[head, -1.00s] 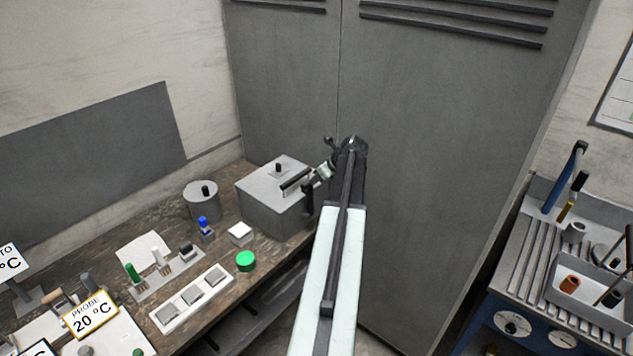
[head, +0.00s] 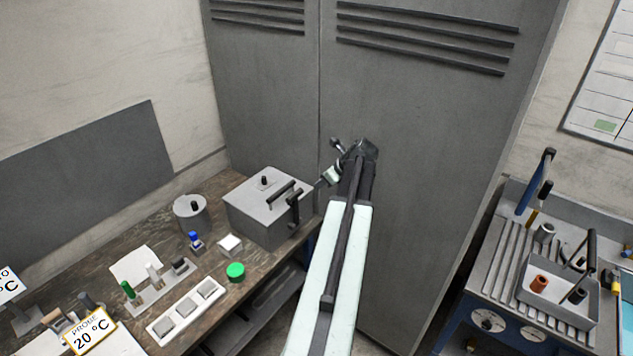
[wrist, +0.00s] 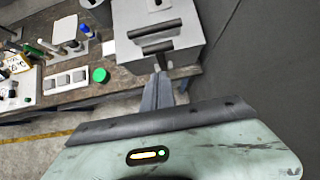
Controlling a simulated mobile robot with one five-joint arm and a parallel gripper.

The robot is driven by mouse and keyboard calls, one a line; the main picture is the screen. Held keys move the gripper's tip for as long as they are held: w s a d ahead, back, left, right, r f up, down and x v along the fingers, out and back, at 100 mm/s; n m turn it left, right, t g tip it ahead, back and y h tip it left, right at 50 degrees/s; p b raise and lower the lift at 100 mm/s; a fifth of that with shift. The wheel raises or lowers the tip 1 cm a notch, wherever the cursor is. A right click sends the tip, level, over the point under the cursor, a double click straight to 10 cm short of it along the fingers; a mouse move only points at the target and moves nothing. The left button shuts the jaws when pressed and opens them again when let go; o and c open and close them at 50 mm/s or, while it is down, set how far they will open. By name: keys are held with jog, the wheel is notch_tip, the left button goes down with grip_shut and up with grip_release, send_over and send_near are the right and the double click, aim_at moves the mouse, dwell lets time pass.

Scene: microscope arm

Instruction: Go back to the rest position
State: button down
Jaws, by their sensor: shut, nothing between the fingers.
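My gripper (head: 322,184) is at the end of my pale arm, which reaches up the middle of the head view. It is small there and partly beside the dark wrist. In the wrist view my gripper (wrist: 159,78) has its grey fingers together with nothing between them. The fingers point at the front of a grey metal box (head: 262,215), which also shows in the wrist view (wrist: 190,28). The box has black handles. In the head view the gripper is just right of the box, and a gap shows between them.
A wooden bench (head: 150,250) at left holds a round grey pot (head: 190,214), a green disc (head: 236,272), a white block tray (head: 187,310) and small bottles. A tall grey locker (head: 420,180) stands behind my arm. A blue cart (head: 480,312) with a tool tray is at right.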

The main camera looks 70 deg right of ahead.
jog(key=shift+f, duration=0.1)
jog(key=w+a+f+n+g+y+b, duration=0.1)
jog(key=w+a+f+n+b, duration=0.4)
jog(key=w+a, duration=0.5)
jog(key=w+a+f+n+g+y+b, duration=0.1)
jog(key=w+a+f+n+g+b, duration=0.15)
jog(key=w+a+f+n, duration=0.75)
jog(key=w+a+f+n+g+y+b, duration=0.15)
jog(key=w+a+n+b, duration=0.35)
jog(key=a, duration=0.9)
jog(key=a+f+n+g+b, duration=0.1)
jog(key=a+f+n+b, duration=0.2)
jog(key=a+n, duration=0.3)
jog(key=a+f+n+h+b, duration=0.1)
jog(key=a+f+n+b, duration=0.2)
jog(key=a, duration=1.3)
jog(key=a+f+n+g+b, duration=0.1)
jog(key=a+f+n+b, duration=0.3)
jog(key=a+n, duration=0.5)
jog(key=shift+w+a+f+g+h, duration=0.2)
jog(key=shift+a+f, duration=0.1)
jog(key=shift+a, duration=0.4)
jog(key=shift+w+a+f+g+h, duration=0.15)
jog(key=shift+a+f, duration=0.1)
jog(key=shift+a, duration=0.4)
jog(key=shift+a+r+n, duration=0.1)
jog(key=shift+a+n, duration=0.05)
jog(key=shift+n, duration=0.15)
